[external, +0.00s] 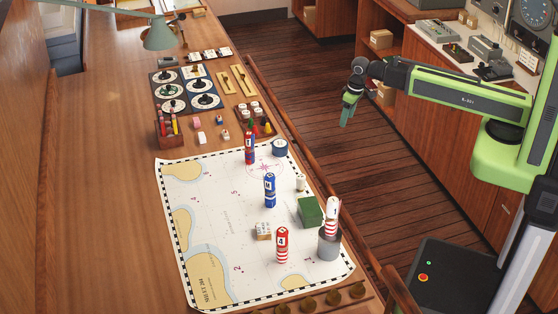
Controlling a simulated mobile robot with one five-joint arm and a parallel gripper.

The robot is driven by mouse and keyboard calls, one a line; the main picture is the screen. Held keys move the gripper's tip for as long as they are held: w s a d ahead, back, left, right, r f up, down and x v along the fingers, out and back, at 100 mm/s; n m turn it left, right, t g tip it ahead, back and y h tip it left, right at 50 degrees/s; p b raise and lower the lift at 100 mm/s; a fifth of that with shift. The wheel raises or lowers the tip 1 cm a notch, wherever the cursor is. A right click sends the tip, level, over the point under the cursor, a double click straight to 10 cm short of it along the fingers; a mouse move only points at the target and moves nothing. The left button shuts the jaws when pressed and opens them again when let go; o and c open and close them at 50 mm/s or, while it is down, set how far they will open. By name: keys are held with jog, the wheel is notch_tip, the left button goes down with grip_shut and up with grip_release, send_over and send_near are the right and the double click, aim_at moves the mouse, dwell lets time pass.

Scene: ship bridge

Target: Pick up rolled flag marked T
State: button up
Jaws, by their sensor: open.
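Several rolled flags stand upright on the chart (215,225): a red one (249,150) at the far end, a blue one (270,190) in the middle, and a red-and-white one (282,247) nearer the front. Another red-and-white roll (332,212) stands in or just behind a grey cylinder (329,245). They bear white labels, but the letters are too small to tell which is T. My gripper (346,116) is open and empty, pointing down. In the picture it is right of the chart, over the floor area beyond the desk edge.
A green box (310,211), a small pale block (264,231) and a blue pot (280,148) are on the chart close to the flags. Dial panels (171,91) and a pen box (171,130) stand farther back. A wooden rail (300,148) edges the desk. The chart's left side is clear.

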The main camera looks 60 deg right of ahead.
jog(key=w+a+r+n+t+p, duration=0.1)
jog(key=w+a+r+p, duration=0.3)
jog(key=w, duration=0.3)
jog(key=w+a+r+t+p, duration=0.1)
jog(key=w+a+r+p, duration=0.1)
jog(key=w+a+r, duration=0.4)
jog(key=n+y+p, duration=0.2)
jog(key=n+p, duration=0.1)
jog(key=p, duration=0.7)
send_near(253, 133)
jog(key=b+x, duration=1.1)
jog(key=shift+s+d+b, duration=0.1)
jog(key=shift+d+b, duration=0.05)
jog(key=shift+b, duration=0.15)
jog(key=b+x, duration=0.4)
jog(key=x, duration=0.1)
jog(key=shift+w+f+b, duration=0.1)
jog(key=shift+w+b, duration=0.25)
jog(key=shift+b, duration=0.05)
jog(key=shift+r, duration=0.25)
grip_shut()
